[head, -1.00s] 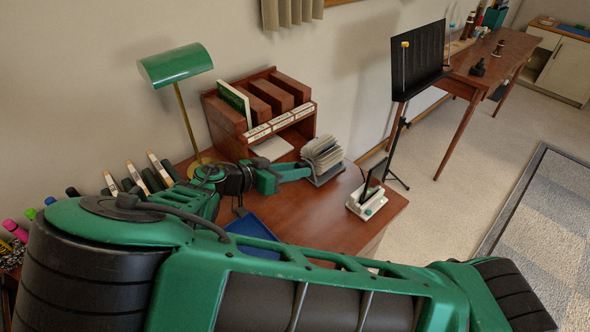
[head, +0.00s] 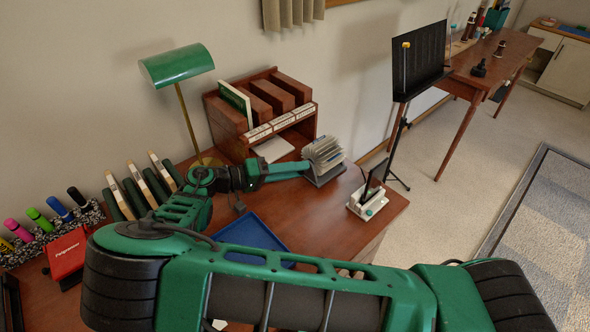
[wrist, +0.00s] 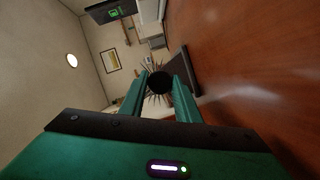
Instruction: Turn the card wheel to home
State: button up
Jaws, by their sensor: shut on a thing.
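The card wheel (head: 325,154) stands on the desk to the right of the wooden organizer, its cards fanned out on a dark base. In the wrist view the wheel shows end-on, with a round dark knob (wrist: 159,82) at its hub and cards radiating around it. My gripper (head: 306,166) reaches the wheel's left side in the head view. In the wrist view my gripper (wrist: 159,84) has its two green fingers on either side of the knob, shut on it. Any home mark on the wheel is too small to make out.
A wooden organizer (head: 262,112) and a green lamp (head: 176,64) stand behind the arm. A blue tray (head: 254,240) lies in front of it. A small white device (head: 368,201) stands right of the wheel, near the desk's edge. A music stand (head: 418,65) is beyond.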

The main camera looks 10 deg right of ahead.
jog(key=shift+w+a+n, duration=0.15)
jog(key=shift+a+n, duration=0.05)
jog(key=shift+n, duration=0.3)
jog(key=shift+f+h, duration=0.1)
jog(key=shift+h, duration=0.2)
jog(key=o, duration=1)
jog(key=shift+d, duration=0.1)
jog(key=shift+r, duration=0.45)
jog(key=o, duration=0.5)
jog(key=r, duration=0.2)
jog(key=a+r, duration=0.1)
jog(key=shift+s+r, duration=0.25)
jog(key=shift+r, duration=0.05)
jog(key=s+a+r, duration=0.6)
jog(key=s+a, duration=0.1)
jog(key=shift+s+a+r, duration=0.2)
jog(key=shift+s+a, duration=0.05)
jog(key=shift+a, duration=0.05)
jog(key=c, duration=0.5)
